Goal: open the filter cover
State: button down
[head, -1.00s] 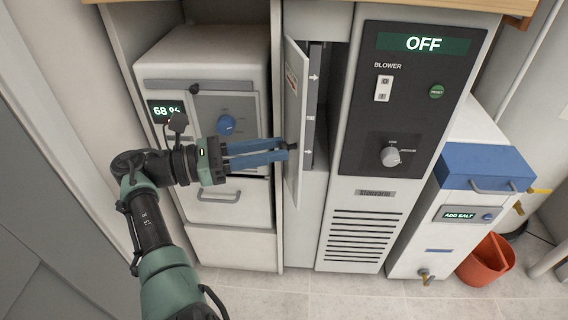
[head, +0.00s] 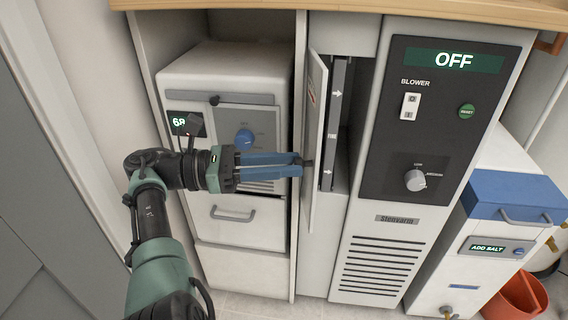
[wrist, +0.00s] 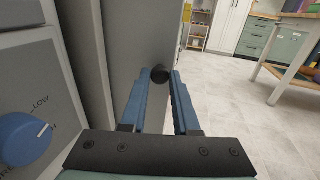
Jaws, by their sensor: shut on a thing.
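The filter cover (head: 315,140) is a narrow pale door on the left side of the blower unit. It stands swung open, its edge toward me, and the filter slot behind it shows. In the slot is a dark filter (head: 335,125) with white arrows. My gripper (head: 303,166) reaches from the left with its blue fingers at the cover's outer edge.
Left of the cover is a white unit (head: 230,75) with a blue dial (head: 245,137) close beside my fingers. The blower panel (head: 435,130) reads OFF. A blue-lidded salt unit (head: 510,196) and red bucket (head: 520,298) stand at the right. A wooden counter edge (head: 350,10) runs above.

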jog(key=c, duration=0.7)
grip_release()
jog(key=p, duration=0.8)
send_near(316, 109)
jog(key=d, duration=0.5)
jog(key=shift+d+r, duration=0.1)
